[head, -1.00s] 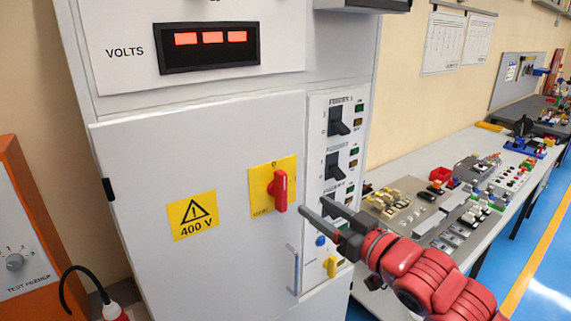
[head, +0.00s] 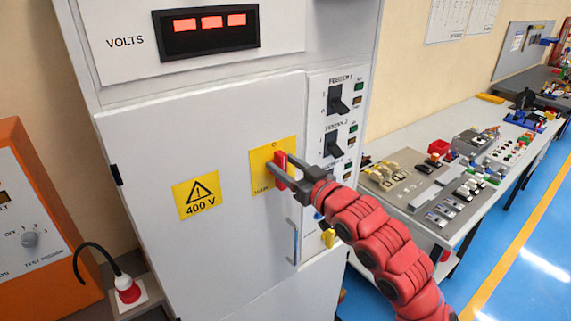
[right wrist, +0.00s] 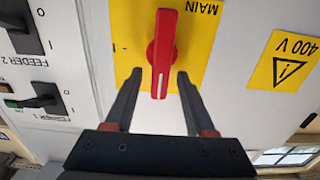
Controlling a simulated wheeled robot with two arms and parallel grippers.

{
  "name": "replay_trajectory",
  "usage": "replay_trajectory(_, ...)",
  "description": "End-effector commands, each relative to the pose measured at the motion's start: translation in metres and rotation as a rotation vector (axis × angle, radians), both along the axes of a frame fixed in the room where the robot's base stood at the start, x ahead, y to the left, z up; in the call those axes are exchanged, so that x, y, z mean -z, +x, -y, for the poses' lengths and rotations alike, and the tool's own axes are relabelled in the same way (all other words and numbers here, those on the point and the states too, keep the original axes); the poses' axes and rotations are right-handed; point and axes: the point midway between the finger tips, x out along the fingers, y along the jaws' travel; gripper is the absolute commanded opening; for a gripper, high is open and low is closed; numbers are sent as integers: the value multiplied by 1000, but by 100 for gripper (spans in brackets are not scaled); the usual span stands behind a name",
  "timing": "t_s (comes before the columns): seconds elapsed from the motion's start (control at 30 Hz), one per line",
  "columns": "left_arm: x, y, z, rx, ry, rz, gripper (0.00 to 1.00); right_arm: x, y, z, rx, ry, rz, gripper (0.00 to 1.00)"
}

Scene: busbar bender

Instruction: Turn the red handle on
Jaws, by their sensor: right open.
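The red handle (head: 281,168) sits on a yellow plate (head: 260,153) on the grey cabinet door. In the right wrist view the red handle (right wrist: 161,55) stands in line with the gap between my fingers, on the yellow plate (right wrist: 200,50) marked MAIN. My right gripper (head: 281,171) is open, one finger on each side of the handle's lower end. In the right wrist view my gripper (right wrist: 158,80) shows a gap on both sides of the handle; contact is not visible. My left gripper is not in view.
Black feeder switches (head: 335,100) line the panel right of the door. A door pull (head: 293,241) is below the handle. A yellow 400 V sign (head: 198,193) is to the left. A workbench (head: 470,225) with parts stands at right.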

Motion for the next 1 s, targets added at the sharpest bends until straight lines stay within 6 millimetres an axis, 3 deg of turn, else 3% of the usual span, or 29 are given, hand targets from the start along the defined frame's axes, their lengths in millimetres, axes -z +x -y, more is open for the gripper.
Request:
replay_trajectory(0.07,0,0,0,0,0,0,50,0,0,0,0,0,0,53)
replay_trajectory(0.37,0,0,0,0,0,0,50,0,0,0,0,1,1,0)
replay_trajectory(1.0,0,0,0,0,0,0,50,0,0,0,0,1,1,0)
